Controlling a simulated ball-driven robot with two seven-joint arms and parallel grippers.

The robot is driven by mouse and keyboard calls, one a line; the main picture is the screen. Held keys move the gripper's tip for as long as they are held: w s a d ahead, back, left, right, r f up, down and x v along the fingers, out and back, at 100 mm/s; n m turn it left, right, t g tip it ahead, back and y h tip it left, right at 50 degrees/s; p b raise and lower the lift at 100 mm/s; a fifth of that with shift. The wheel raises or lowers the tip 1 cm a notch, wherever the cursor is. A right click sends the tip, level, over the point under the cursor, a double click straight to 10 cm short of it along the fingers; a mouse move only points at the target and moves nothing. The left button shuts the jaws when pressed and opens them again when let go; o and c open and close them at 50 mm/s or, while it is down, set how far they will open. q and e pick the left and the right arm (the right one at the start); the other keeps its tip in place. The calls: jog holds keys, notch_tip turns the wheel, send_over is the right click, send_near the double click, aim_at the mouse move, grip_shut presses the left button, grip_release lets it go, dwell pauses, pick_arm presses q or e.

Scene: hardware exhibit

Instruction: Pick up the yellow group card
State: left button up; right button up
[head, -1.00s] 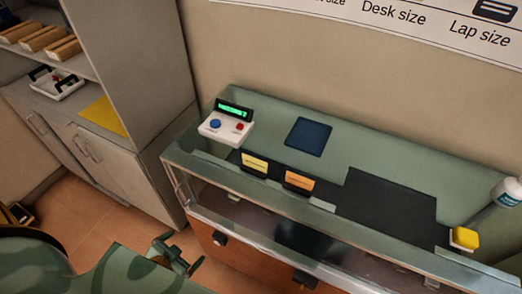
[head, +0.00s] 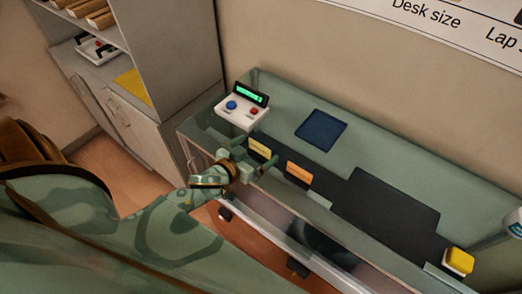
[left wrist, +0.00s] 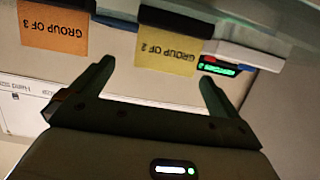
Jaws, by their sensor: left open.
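The yellow group card (head: 259,148) stands upright in a dark holder on the green counter, left of the orange card (head: 299,172). In the left wrist view the yellow card (left wrist: 167,52) appears upside down and reads "GROUP OF 2". My left gripper (head: 248,160) is open and empty at the counter's front edge, just in front of the yellow card. In the left wrist view its two fingers (left wrist: 157,68) are spread to either side of the card's lower picture edge. I cannot tell the exact gap to the card. My right gripper is not in view.
A white device (head: 242,112) with blue and red buttons and a green display stands behind and left of the card. A dark blue square (head: 321,130) and a black mat (head: 390,205) lie on the counter. A yellow block (head: 459,261) is at the right.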

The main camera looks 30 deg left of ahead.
aim_at(260, 145)
pick_arm(q)
jog(key=shift+w+a, duration=0.1)
jog(key=shift+w, duration=0.15)
jog(key=x, duration=0.5)
jog(key=shift+a+f, duration=0.1)
jog(key=shift+a, duration=0.1)
jog(key=shift+s, duration=0.1)
jog(key=c, duration=1.1)
